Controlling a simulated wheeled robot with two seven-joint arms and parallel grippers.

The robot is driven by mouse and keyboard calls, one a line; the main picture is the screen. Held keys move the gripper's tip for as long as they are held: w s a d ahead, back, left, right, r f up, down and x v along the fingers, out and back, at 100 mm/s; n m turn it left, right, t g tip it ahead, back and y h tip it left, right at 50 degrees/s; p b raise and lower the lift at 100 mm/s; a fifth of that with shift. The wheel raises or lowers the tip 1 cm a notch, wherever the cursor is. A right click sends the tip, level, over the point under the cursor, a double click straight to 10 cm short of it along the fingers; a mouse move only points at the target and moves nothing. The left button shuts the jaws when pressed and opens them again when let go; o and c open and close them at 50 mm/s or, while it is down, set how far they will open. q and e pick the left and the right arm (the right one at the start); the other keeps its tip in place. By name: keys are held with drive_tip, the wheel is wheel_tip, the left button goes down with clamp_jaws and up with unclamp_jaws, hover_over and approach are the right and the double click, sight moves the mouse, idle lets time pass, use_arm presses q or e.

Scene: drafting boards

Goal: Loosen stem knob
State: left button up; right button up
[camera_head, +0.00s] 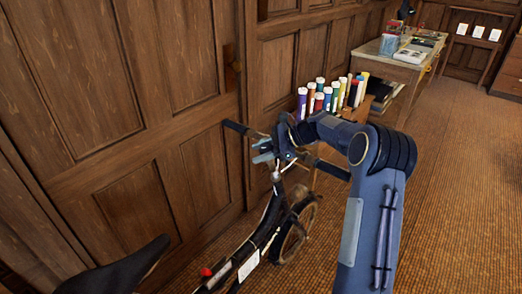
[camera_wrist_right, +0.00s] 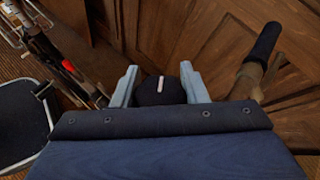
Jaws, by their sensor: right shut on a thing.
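The stem knob (camera_wrist_right: 150,97) is a round black knob with a short white mark, seen in the right wrist view. The mark stands nearly upright in that picture. My right gripper (camera_wrist_right: 159,76) is shut on the knob, one light blue finger on each side. In the head view my right gripper (camera_head: 263,151) is at the middle of the handlebar of a dark bicycle (camera_head: 270,217); the knob itself cannot be made out there. My left gripper is not in view.
Black handlebar grips stick out left (camera_head: 236,127) and right (camera_head: 333,171) of my gripper. A wooden panelled wall (camera_head: 130,140) stands close behind the bicycle. Coloured tubes (camera_head: 320,100) and a desk (camera_head: 400,68) are farther back. Open floor (camera_head: 460,180) lies to the right.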

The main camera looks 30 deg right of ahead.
sight(271, 147)
drive_tip(key=o, duration=1)
drive_tip(key=shift+a, duration=0.1)
drive_tip(key=shift+c, duration=0.2)
drive_tip(key=v, duration=0.8)
drive_tip(key=shift+w, duration=0.1)
